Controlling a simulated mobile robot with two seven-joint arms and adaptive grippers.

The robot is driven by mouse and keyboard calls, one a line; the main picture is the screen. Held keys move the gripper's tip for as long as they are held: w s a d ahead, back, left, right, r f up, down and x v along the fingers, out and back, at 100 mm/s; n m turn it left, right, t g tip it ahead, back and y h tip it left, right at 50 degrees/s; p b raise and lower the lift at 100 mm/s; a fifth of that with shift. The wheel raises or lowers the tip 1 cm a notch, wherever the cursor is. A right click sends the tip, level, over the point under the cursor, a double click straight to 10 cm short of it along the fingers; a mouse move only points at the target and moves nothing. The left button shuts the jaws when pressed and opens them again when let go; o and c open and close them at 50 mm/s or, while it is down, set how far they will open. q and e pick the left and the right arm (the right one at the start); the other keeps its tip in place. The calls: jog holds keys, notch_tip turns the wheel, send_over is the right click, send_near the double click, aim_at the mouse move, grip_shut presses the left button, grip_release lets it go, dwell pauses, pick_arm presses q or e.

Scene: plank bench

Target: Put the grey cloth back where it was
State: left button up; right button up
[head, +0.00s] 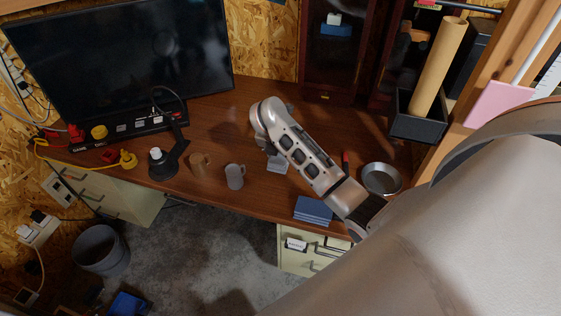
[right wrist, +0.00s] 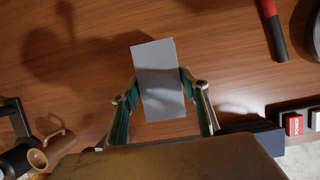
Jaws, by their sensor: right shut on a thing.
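The grey cloth (right wrist: 158,75) is a small flat light-grey rectangle between the fingertips of my right gripper (right wrist: 160,92) in the right wrist view. The fingers press on its left and right edges, so the gripper is shut on it. In the head view the cloth (head: 278,165) shows just below the right gripper (head: 270,150), over the middle of the brown bench, right of the grey mug (head: 235,176). My arm hides part of it. I cannot tell whether the cloth touches the bench top. My left gripper is in neither view.
A brown mug (head: 199,163) and black lamp (head: 163,162) stand left of the grey mug. A blue stack (head: 313,209) lies near the front edge; a round metal pan (head: 381,179) and red-handled tool (head: 346,162) lie right. Bare bench (head: 225,120) shows behind the mugs.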

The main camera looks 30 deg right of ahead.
notch_tip(320, 180, down, 4)
jog(key=shift+r, duration=0.15)
jog(key=o, duration=1.1)
jog(key=shift+r, duration=0.1)
jog(key=v, duration=1)
jog(key=shift+a+r, duration=0.1)
jog(key=shift+r, duration=0.2)
jog(key=shift+s+a+r, duration=0.25)
jog(key=shift+r, duration=0.35)
